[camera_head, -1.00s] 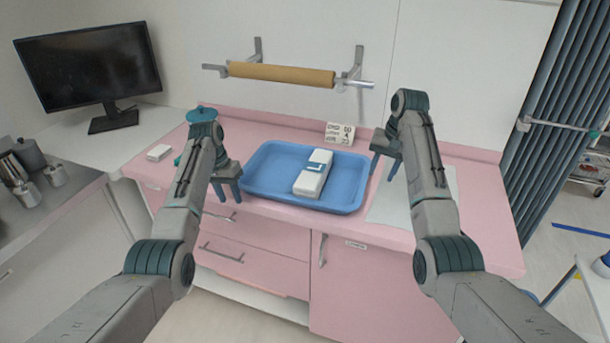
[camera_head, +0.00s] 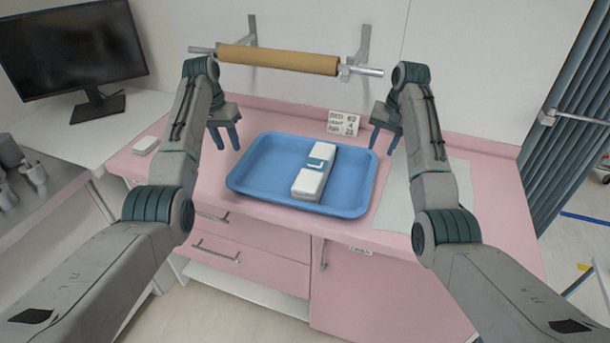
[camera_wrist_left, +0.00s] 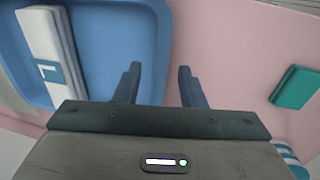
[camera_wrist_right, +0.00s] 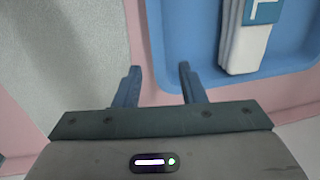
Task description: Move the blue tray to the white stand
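Neither grips the tray. I cannot clearly make out a white stand now.
The pink counter (camera_head: 495,205) has a pale sheet (camera_head: 425,205) right of the tray. A small number sign (camera_head: 342,123) stands behind it. A paper roll (camera_head: 278,59) hangs on the wall. A small white box (camera_head: 146,145) and a monitor (camera_head: 70,50) are at left. Floor shows at right.

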